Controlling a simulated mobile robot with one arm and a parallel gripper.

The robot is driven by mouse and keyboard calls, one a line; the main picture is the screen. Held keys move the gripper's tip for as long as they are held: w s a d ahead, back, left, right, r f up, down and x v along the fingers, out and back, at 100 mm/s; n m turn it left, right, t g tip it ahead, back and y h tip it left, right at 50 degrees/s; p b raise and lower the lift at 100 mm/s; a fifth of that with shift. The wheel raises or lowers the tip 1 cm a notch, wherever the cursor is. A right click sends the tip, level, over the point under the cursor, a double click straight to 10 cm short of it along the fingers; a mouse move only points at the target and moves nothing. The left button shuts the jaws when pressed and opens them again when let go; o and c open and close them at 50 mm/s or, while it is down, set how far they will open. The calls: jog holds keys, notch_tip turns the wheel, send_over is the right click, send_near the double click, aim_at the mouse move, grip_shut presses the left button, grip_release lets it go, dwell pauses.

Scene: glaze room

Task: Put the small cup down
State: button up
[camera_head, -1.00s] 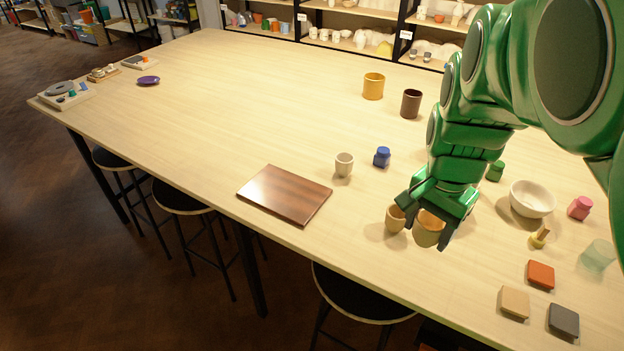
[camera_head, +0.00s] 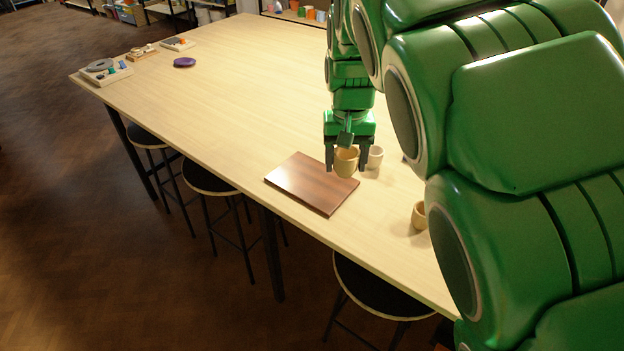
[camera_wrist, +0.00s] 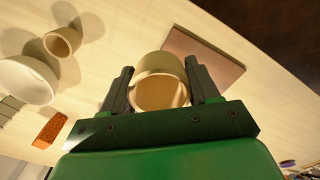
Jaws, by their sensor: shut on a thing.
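My gripper (camera_head: 346,165) is shut on the small tan cup (camera_head: 346,157), which hangs between its two dark fingers.
A pale cup (camera_head: 375,157) stands just right of my gripper. Another tan cup (camera_head: 419,215) stands near the front edge. A purple dish (camera_head: 184,62) lies at the far left. The table (camera_head: 235,110) left of the board is clear. My arm hides the right side.

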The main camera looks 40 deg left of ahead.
jog(key=a+n, duration=0.1)
jog(key=a, duration=0.2)
send_over(315, 172)
jog(key=d, duration=0.1)
jog(key=shift+n, duration=0.3)
jog(key=f, duration=0.8)
jog(key=shift+s+f, duration=0.3)
jog(key=shift+s, duration=0.1)
jog(key=shift+w+a+f, duration=0.3)
jog(key=shift+w+f, duration=0.05)
jog(key=shift+f, duration=0.2)
jog(key=shift+f, duration=0.1)
jog(key=shift+w+a+f, duration=0.15)
jog(key=shift+f, duration=1.55)
jog(key=shift+f, duration=0.15)
